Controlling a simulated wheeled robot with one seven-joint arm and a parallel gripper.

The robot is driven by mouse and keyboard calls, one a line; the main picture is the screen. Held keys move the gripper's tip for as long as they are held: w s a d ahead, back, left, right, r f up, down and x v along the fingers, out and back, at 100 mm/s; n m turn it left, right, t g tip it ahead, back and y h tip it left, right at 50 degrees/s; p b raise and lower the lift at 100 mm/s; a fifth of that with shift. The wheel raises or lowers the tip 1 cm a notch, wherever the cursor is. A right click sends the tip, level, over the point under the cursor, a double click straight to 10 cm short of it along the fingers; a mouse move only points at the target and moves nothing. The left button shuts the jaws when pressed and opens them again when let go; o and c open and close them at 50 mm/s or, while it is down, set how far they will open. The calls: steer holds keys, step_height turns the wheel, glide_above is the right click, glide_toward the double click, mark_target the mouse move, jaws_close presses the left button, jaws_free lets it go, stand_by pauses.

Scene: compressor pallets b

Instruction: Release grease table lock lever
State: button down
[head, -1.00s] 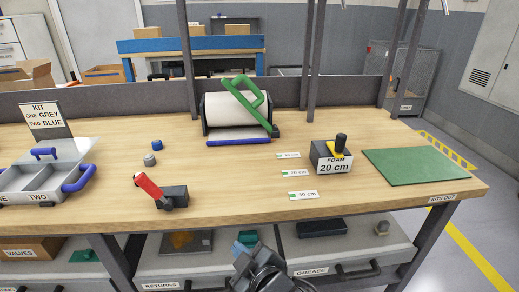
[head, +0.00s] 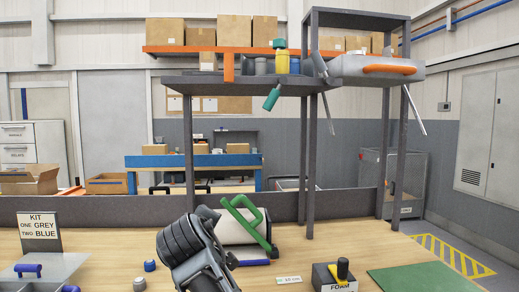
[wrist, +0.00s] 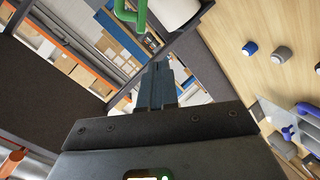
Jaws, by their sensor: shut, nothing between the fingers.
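No lever named as the grease table lock is clearly in view now; the red-handled lever on a black block seen on the bench earlier is outside both current views. My gripper (wrist: 163,75) is shut and empty in the wrist view. It is in the air, with the bench top (wrist: 250,85) to its right. My dark arm rises in the lower middle of the head view and hides part of the bench. A green handle (head: 246,222) stands at a white roll (head: 233,229) behind my arm; the handle also shows in the wrist view (wrist: 130,14).
An overhead shelf (head: 240,84) on dark posts holds bottles and a grey case with an orange handle (head: 390,69).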

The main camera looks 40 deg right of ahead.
mark_target(273, 96)
steer(key=s+d+r+m+g+h+p, duration=0.1)
steer(key=d+r+m+g+h, duration=0.1)
steer(key=r, duration=1.6)
steer(key=s+d+r+m+g+h, duration=0.1)
steer(key=d+r+m+g+h, duration=0.1)
steer(key=r, duration=1.6)
steer(key=shift+d+r+m+g+h+p, duration=0.4)
steer(key=shift+d+g, duration=0.2)
steer(key=shift+d, duration=0.35)
steer(key=s+f+p+x, duration=0.1)
steer(key=p+x, duration=0.3)
steer(key=x, duration=0.9)
steer(key=shift+s+d+f, duration=0.2)
steer(key=shift+s+d, duration=0.1)
steer(key=shift+s, duration=0.45)
steer(key=shift+s+f, duration=0.1)
steer(key=shift+s, duration=0.05)
